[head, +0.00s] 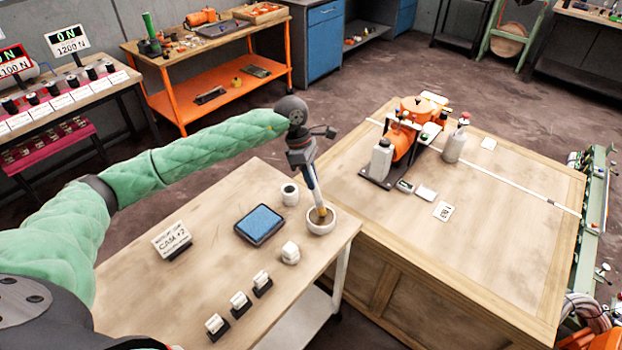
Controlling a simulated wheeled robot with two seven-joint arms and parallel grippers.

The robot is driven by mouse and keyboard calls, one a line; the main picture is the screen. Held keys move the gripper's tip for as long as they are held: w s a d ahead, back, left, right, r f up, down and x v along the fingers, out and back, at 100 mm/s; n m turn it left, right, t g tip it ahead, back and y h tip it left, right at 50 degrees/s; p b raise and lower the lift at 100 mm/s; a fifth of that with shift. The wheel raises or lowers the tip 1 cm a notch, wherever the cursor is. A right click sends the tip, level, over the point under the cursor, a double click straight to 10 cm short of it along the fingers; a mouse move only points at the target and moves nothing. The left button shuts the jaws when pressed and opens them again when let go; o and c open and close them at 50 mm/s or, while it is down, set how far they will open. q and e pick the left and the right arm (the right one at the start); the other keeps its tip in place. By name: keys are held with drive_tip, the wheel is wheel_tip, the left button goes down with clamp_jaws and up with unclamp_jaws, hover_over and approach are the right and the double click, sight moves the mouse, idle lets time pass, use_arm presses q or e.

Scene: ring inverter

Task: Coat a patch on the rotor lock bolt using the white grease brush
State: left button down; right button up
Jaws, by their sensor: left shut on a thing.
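My left gripper (306,168) reaches in from the left over the front table. It is shut on a brush (315,195) with a pale handle, held nearly upright with its bristle end down. The bristle end is at the opening of a round whitish bowl (321,229) near the table's right edge; I cannot tell how deep it sits. An orange machine (401,145) on a dark base stands on the wooden bench to the right. I cannot make out the rotor lock bolt on it at this size. My right gripper is not in view.
The wooden bench (490,225) is mostly clear at front right.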

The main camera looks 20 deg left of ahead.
sight(311, 168)
use_arm(q)
drive_tip(key=shift+r, duration=3.05)
drive_tip(key=shift+f, duration=0.1)
